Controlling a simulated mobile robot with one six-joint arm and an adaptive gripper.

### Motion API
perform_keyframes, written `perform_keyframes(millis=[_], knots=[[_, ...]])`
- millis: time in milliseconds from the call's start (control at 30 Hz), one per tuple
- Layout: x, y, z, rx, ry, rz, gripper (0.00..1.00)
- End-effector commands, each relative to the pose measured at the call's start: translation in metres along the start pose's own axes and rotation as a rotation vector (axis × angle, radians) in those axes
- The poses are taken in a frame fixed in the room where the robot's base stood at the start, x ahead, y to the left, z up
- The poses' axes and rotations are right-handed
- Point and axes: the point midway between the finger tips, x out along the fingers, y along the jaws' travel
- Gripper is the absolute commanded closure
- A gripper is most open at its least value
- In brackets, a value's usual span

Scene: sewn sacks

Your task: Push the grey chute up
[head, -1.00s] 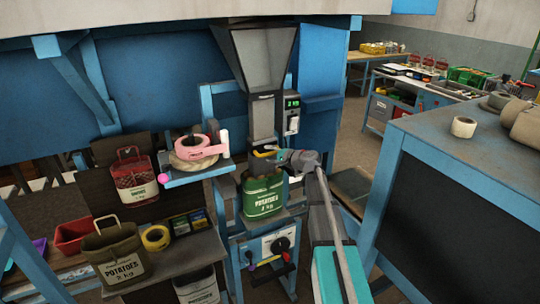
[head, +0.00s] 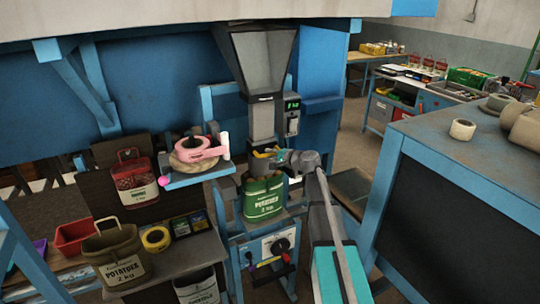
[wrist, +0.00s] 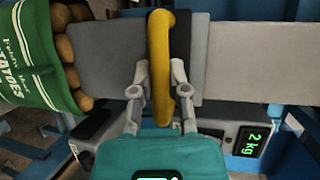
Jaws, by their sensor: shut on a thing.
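The grey chute (head: 263,118) hangs upright below the wide hopper, and a yellow handle (head: 261,154) is at its lower end. My gripper (head: 279,157) comes from the right and is shut on that handle. In the wrist view, both fingers (wrist: 160,95) close around the yellow handle (wrist: 160,50), across the grey chute body (wrist: 105,55). The green potato sack (head: 263,203) stands open under the chute, with potatoes at its mouth. The sack also shows at the left of the wrist view (wrist: 28,60).
A scale display (head: 292,105) reads 2 kg beside the chute, close to my gripper. A control panel (head: 276,245) sits below the sack. A blue-edged bench (head: 450,150) stands at right.

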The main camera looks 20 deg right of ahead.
Motion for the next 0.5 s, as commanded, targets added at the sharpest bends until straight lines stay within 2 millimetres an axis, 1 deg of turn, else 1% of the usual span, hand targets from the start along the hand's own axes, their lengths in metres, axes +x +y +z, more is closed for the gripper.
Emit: perform_keyframes(millis=[33, 267, 500], knots=[[-0.001, -0.008, 0.0, 0.002, 0.0, -0.003, 1.0], [-0.006, -0.034, 0.002, 0.002, 0.001, -0.003, 1.0], [-0.013, -0.067, 0.004, 0.003, 0.001, -0.004, 1.0]])
